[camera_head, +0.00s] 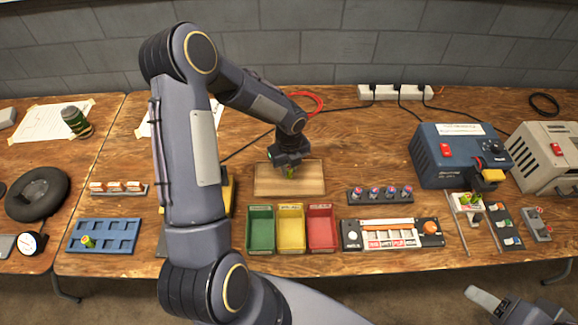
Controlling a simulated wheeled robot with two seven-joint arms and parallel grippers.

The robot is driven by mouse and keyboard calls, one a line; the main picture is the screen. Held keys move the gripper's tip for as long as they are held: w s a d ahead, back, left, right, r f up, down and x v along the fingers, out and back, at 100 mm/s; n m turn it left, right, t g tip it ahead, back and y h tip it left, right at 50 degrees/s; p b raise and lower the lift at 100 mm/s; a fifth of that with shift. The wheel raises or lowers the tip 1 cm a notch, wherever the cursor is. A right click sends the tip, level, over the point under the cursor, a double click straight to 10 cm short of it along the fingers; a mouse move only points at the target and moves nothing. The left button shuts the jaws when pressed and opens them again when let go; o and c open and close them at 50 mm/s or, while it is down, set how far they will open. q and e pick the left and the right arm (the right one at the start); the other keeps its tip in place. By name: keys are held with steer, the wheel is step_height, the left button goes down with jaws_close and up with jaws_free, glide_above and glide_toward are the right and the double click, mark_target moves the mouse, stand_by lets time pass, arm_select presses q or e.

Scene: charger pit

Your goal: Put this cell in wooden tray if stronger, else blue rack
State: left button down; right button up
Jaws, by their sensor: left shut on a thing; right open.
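My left gripper (290,166) points down over the wooden tray (262,181) at the back middle of the bench. It is shut on a small green cell (291,174), mostly hidden by the fingers. I cannot tell whether the cell touches the tray floor. The blue rack (119,236) lies at the front left, with one green cell (89,241) in a left pocket and its other pockets looking empty. My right gripper (492,301) is open and empty at the bottom right, in front of the bench.
Green (260,246), yellow (291,247) and red (321,246) bins stand in front of the tray. A row of knobs (380,194) and a gauge panel (391,240) lie right of them. A blue charger box (440,168) stands at the right. My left arm hides part of the bench.

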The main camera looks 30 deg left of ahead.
arm_select(q)
steer(key=shift+f+b, duration=0.4)
steer(key=shift+f, duration=0.25)
stand_by(0.6)
steer(key=c, duration=1.2)
jaws_free()
steer(key=shift+r, duration=0.15)
steer(key=shift+r+p, duration=2.85)
steer(key=shift+r, duration=0.55)
